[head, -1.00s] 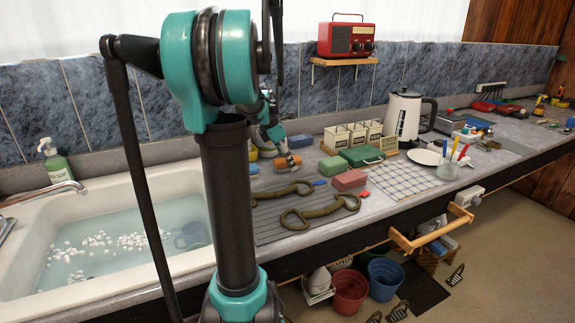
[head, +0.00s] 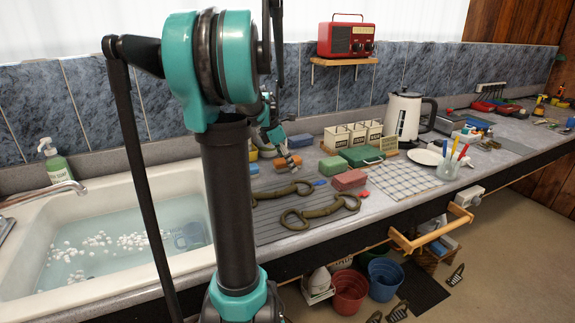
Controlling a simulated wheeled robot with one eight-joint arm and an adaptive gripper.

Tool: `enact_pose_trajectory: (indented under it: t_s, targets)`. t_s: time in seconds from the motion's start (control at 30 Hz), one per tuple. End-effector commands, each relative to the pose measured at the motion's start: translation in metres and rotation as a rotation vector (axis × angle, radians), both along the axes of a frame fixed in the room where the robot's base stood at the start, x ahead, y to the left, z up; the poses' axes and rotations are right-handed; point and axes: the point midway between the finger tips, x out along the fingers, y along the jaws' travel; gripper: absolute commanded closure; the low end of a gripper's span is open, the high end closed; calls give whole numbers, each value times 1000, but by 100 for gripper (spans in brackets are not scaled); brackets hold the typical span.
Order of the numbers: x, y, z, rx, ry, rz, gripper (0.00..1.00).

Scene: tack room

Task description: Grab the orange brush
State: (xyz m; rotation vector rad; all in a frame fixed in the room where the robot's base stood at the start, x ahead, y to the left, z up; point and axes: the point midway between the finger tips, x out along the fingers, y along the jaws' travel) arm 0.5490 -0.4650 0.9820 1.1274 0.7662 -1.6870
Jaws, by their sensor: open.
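An orange brush-like block (head: 287,163) lies on the counter just behind the grey ribbed mat, directly below my gripper. My gripper (head: 288,154) points down over it with open jaws, close to its top. The fingertips are small here and I cannot tell whether they touch the block. My arm hides part of the area to the left.
A green block (head: 333,166), a pink block (head: 350,180) and a small blue piece (head: 320,182) lie to the right. Olive looped tack (head: 320,212) lies on the mat. The water-filled sink (head: 100,290) is at left. A white kettle (head: 404,118) stands farther right.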

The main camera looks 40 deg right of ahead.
Motion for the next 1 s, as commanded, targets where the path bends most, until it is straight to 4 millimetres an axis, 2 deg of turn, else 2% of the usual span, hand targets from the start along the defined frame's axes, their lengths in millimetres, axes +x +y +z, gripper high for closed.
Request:
enact_pose_trajectory:
  t_s: [0.07,0.4,0.5,0.8,1.0]
  targets:
    - [0,0,0,0,0,0,42]
    - [0,0,0,0,0,0,84]
    - [0,0,0,0,0,0,94]
    - [0,0,3,0,0,0,94]
    - [0,0,20,0,0,0,94]
